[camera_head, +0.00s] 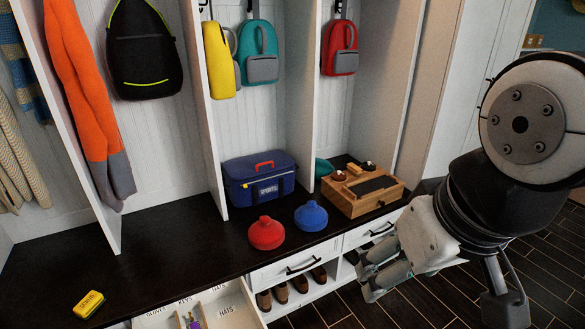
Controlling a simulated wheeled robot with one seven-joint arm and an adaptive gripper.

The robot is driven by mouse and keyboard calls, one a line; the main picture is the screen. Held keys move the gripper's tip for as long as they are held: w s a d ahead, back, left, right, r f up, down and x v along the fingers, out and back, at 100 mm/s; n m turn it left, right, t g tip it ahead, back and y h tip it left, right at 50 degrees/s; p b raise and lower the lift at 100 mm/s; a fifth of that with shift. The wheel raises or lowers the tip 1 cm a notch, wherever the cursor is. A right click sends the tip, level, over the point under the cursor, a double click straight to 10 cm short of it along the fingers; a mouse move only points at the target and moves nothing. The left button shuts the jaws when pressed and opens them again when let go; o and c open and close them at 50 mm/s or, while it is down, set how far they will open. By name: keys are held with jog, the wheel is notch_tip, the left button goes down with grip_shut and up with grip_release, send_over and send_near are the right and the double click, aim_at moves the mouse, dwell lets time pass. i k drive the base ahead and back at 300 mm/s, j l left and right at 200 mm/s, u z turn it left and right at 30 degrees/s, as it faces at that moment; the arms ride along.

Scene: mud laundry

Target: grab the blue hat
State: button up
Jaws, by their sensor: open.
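The blue hat (311,216), a rounded shape with a small peak, sits on the dark bench top (180,252) near its front edge. A red hat (266,233) of the same shape sits just left of it, a small gap apart. My gripper (366,272) is open and empty at the right, in front of the bench and below and right of the blue hat. It does not touch either hat.
A yellow packet (89,304) lies far left. An open labelled drawer (233,310) juts out below. Bags hang above. The left bench top is mostly clear.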

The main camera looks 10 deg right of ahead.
aim_at(310, 217)
jog(key=z, duration=0.2)
jog(key=i+l, duration=0.25)
jog(key=i, duration=0.15)
jog(key=i+l+z, duration=0.1)
jog(key=i+l, duration=0.15)
jog(key=i, duration=0.2)
jog(key=i+l+z, duration=0.1)
jog(key=i+l, duration=0.15)
jog(key=i, duration=0.15)
jog(key=i+l, duration=0.2)
jog(key=i, duration=0.25)
jog(key=i+l+z, duration=0.1)
jog(key=i, duration=0.3)
jog(key=l, duration=0.05)
